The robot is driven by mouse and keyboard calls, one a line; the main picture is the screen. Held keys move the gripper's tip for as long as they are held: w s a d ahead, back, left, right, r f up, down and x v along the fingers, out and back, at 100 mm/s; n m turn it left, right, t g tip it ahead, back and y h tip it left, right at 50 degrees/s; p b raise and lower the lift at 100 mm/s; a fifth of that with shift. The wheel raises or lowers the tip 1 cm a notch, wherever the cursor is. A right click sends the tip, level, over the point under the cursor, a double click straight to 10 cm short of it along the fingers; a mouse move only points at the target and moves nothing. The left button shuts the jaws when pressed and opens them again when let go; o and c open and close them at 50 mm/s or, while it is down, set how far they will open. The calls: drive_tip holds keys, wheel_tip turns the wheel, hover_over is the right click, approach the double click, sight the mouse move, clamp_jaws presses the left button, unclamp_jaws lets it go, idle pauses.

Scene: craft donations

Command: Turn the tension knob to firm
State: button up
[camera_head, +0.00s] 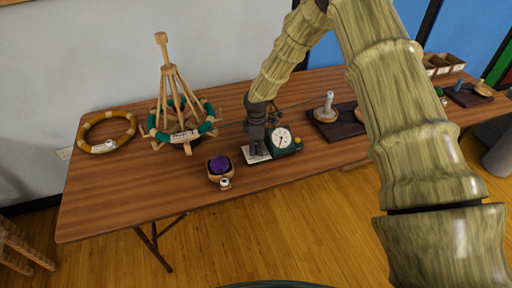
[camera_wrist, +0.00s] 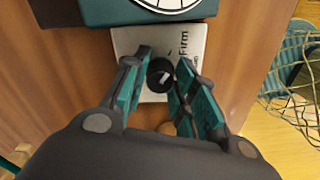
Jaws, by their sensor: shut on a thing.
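The tension knob (camera_wrist: 160,76) is a round black knob with a pale pointer mark, set on a light plate (camera_wrist: 206,45) in the wrist view. The word "Firm" is printed on the plate to the right of the knob. My gripper (camera_wrist: 160,84) is shut on the knob, with a teal-padded finger on each side of it. The pale pointer slants, its exact setting hard to read. In the head view my gripper (camera_head: 256,150) reaches down over the plate (camera_head: 251,160), and hides the knob there.
A teal box with a white dial (camera_head: 281,137) stands right beside the plate. A wooden yarn swift (camera_head: 170,85) with green yarn stands to the left. A small wooden holder with a purple ball (camera_head: 219,164) sits in front. A dark board (camera_head: 338,127) lies to the right.

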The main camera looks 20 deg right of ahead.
sight(256, 146)
drive_tip(key=shift+n, duration=0.5)
drive_tip(key=o, duration=1.1)
wheel_tip(256, 146, up, 12)
idle(0.5)
